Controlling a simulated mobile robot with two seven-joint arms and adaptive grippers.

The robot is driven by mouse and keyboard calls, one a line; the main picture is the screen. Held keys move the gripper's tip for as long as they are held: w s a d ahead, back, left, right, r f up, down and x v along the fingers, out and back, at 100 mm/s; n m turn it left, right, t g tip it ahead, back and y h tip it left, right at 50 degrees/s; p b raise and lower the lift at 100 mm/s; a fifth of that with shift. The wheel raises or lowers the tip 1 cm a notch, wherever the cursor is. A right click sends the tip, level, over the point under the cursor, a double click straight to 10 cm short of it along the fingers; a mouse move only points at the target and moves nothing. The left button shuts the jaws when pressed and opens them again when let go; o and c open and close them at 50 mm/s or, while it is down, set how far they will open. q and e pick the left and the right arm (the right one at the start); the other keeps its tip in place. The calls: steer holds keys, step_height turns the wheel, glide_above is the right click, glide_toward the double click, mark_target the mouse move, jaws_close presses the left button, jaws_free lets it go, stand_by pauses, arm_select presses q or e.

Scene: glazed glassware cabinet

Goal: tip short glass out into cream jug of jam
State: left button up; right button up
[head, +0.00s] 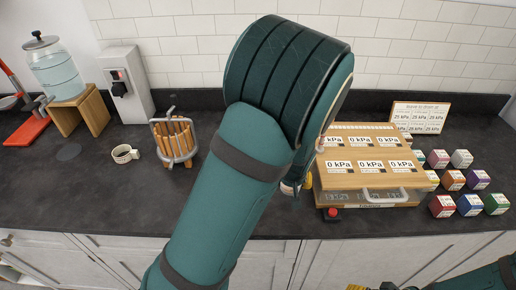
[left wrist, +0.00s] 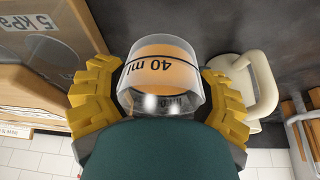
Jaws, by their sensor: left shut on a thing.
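The short glass (left wrist: 160,75) shows in the left wrist view, clear with orange contents and a "40 ml" mark. My left gripper (left wrist: 160,100) is shut on it, with a yellow finger on each side. The cream jug (left wrist: 262,85) is just right of the right finger in that view, handle outward; its inside is not visible. Whether the glass is tilted is hard to tell. In the head view my left arm hides the jug and most of the glass. Only a small yellow part of my right gripper (head: 368,287) shows at the bottom edge.
A wooden pressure box (head: 368,195) stands right of my left arm, with several coloured cubes (head: 470,180) beyond it. The front-left counter is clear.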

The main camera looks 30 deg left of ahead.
arm_select(q)
steer(key=w+a+r+n+g+y+p, duration=0.1)
steer(key=w+r+n+p, duration=0.2)
steer(key=r+n+p, duration=0.2)
steer(key=shift+w+r+y+p, duration=0.3)
steer(key=shift+r+p, duration=0.05)
steer(key=shift+p, duration=0.85)
steer(key=a+h, duration=0.1)
steer(key=a+r+h, duration=0.1)
steer(key=h, duration=0.1)
steer(key=s+a+n+t+h, duration=0.1)
steer(key=h, duration=0.1)
steer(key=shift+a+r, duration=0.25)
steer(key=shift+a, duration=0.15)
steer(key=shift+s+a+r+h, duration=0.1)
steer(key=shift+a+r+h, duration=0.2)
steer(key=shift+a+h, duration=0.4)
steer(key=shift+a+r+n+t+h, duration=0.15)
steer(key=shift+a+n+t+h, duration=0.15)
steer(key=shift+h, duration=0.2)
